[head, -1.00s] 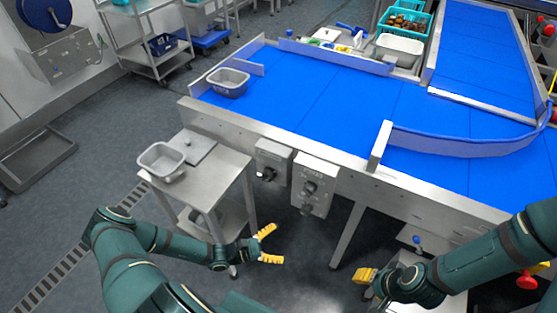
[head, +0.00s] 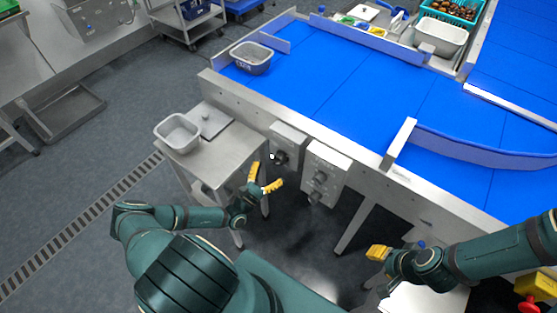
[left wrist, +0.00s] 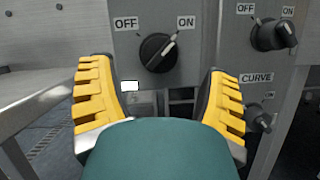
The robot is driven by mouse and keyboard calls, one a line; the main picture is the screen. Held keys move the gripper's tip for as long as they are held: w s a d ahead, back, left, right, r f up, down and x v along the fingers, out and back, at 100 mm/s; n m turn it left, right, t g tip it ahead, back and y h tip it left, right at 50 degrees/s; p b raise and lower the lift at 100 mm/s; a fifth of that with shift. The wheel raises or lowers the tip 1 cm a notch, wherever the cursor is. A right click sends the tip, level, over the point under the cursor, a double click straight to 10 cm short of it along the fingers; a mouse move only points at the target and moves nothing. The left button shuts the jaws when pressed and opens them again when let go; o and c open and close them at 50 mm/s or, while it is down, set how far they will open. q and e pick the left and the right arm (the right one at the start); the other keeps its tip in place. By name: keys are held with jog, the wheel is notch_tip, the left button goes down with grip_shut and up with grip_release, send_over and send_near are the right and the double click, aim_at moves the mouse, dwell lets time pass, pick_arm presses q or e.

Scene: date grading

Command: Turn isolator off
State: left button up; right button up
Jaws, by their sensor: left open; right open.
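The isolator knob (left wrist: 158,52) is black and round, on a grey plate marked OFF at left and ON at right in the left wrist view. Its white pointer line leans up and right towards ON. In the head view its grey box (head: 288,143) hangs on the conveyor's front side. My left gripper (head: 267,178) is open just in front of and below the box. In the left wrist view its yellow fingers (left wrist: 157,72) stand either side of the knob, apart from it. My right gripper (head: 378,253) is open and away to the right, partly hidden.
A second control box (head: 325,172) with several knobs sits right beside the isolator box; one knob (left wrist: 270,34) has its own OFF and ON marks. A steel side table (head: 232,150) with a grey tub (head: 177,133) stands left. The blue conveyor (head: 350,95) lies behind.

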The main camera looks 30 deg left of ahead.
aim_at(278, 161)
pick_arm(q)
jog(key=shift+x, duration=2.55)
jog(key=c, duration=1.2)
